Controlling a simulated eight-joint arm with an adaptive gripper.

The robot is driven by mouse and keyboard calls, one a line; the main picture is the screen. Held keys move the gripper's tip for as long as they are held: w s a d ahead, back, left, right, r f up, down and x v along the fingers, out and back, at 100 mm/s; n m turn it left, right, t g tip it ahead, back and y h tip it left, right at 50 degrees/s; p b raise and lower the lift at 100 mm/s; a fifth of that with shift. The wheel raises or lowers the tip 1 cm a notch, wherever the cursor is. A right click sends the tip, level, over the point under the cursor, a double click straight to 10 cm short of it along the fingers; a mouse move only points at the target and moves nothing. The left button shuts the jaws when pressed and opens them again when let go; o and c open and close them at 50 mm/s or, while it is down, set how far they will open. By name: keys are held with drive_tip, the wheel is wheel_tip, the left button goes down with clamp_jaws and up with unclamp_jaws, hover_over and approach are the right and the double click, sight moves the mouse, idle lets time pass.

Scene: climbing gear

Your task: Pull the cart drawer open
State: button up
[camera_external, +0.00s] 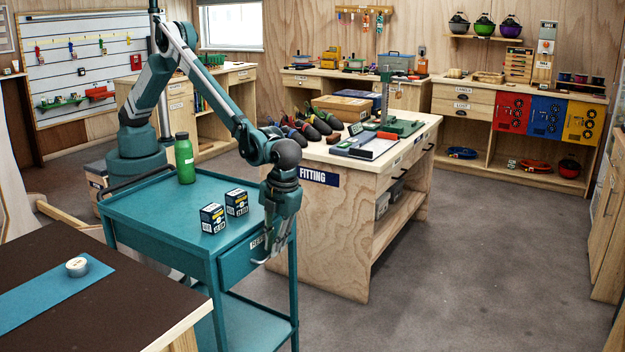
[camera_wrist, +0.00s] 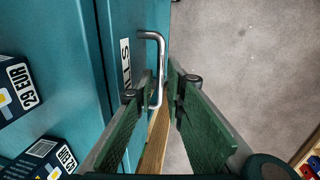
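The teal cart (camera_external: 150,205) stands left of centre, with its drawer (camera_external: 238,262) in the upper front under the top. The drawer front looks flush with the cart, so it appears shut. A bent metal handle (camera_wrist: 161,65) sticks out from the drawer front beside a white label (camera_wrist: 126,68). My gripper (camera_external: 268,252) points down along the drawer front. In the wrist view, my gripper (camera_wrist: 163,88) has its two green fingers apart, with the handle between them. The handle's lower end is partly hidden.
A green bottle (camera_external: 184,158) and two dark boxes (camera_external: 212,218) (camera_external: 237,203) stand on the cart top. The wooden fitting bench (camera_external: 330,235) is close behind my gripper. A dark table (camera_external: 60,290) is at front left. Grey floor (camera_external: 450,270) is clear to the right.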

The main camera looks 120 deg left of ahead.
drive_tip(key=shift+s+f, duration=0.15)
drive_tip(key=shift+f, duration=0.45)
clamp_jaws()
drive_tip(key=w+p, duration=0.2)
drive_tip(key=w, duration=1.7)
idle(0.7)
drive_tip(key=shift+d, duration=0.1)
idle(0.3)
